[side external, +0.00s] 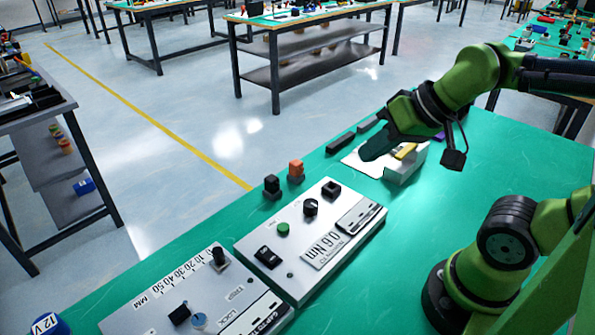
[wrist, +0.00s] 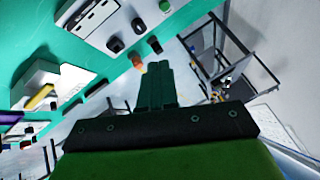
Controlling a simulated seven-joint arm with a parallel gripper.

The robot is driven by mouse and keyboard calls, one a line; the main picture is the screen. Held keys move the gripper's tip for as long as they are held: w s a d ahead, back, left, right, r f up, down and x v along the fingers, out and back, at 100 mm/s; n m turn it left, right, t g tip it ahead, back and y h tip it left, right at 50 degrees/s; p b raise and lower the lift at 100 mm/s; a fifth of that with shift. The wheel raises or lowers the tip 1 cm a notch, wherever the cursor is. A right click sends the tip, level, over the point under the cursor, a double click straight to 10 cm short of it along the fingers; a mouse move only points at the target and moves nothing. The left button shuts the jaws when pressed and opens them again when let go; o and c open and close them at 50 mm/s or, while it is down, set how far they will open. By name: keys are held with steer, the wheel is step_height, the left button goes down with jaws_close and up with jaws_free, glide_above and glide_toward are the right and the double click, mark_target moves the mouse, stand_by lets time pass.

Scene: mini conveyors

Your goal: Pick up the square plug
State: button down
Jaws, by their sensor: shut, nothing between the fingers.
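A black block-shaped plug (side external: 271,188) and an orange one (side external: 296,171) stand side by side near the table's far edge. Which of them is the square plug I cannot tell. In the wrist view the orange plug (wrist: 138,61) shows just left of my fingertips, with the black plug (wrist: 154,46) beyond it. My gripper (side external: 374,150) is shut and empty, its dark green fingers together. It is above the table, to the right of both plugs and apart from them in the side view. The shut fingers also show in the wrist view (wrist: 155,72).
A grey panel (side external: 285,272) with knobs and a green button lies in front of the plugs, with another panel (side external: 140,320) to its left. Black bars (side external: 340,143) lie near the edge. The table's right middle (side external: 440,210) is clear.

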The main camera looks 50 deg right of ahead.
steer(key=c, duration=0.7)
jaws_free()
steer(key=n+g+h, duration=0.2)
steer(key=n+g, duration=0.2)
steer(key=g, duration=0.3)
glide_above(271, 177)
step_height(271, 177, down, 5)
step_height(271, 177, down, 17)
steer(key=shift+s+f, duration=0.1)
